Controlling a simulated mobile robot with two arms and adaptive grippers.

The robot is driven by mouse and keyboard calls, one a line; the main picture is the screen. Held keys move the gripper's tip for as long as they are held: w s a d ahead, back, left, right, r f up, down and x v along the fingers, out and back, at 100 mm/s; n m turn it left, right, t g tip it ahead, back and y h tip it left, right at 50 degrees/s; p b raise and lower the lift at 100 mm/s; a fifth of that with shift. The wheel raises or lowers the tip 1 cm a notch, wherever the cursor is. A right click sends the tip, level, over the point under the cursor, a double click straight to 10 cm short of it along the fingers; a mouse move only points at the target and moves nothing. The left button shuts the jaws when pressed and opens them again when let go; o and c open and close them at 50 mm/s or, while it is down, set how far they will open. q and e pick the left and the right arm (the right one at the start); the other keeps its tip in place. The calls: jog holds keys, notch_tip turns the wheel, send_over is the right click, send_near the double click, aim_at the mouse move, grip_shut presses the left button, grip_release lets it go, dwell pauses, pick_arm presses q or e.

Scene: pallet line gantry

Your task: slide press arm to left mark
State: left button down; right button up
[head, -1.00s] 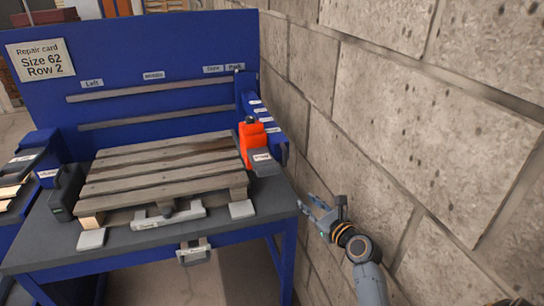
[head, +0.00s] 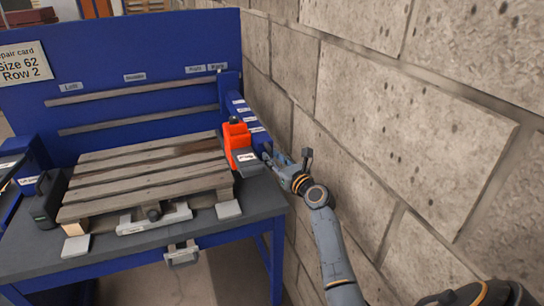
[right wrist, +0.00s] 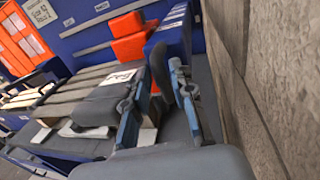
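The press arm is a blue beam (head: 240,108) with white labels at the right end of the bench, by the Park label (head: 217,66). An orange block (head: 236,137) with a grey labelled part (head: 248,162) sits at it, beside the pallet. The Left mark (head: 69,87) is at the left of the blue back panel. My right gripper (head: 272,157) is just right of the grey part, near the beam. In the right wrist view its fingers (right wrist: 172,80) stand apart with nothing clearly between them; contact cannot be told. My left gripper is not in view.
A wooden pallet (head: 150,178) lies on the grey bench (head: 105,253). A dark case-like object (head: 47,200) stands at its left. A block wall (head: 400,130) runs close along my right arm. A grey clamp-like piece (head: 182,256) hangs at the bench's front edge.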

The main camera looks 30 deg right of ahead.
jog(key=shift+w, duration=0.5)
grip_shut()
jog(key=shift+a, duration=0.1)
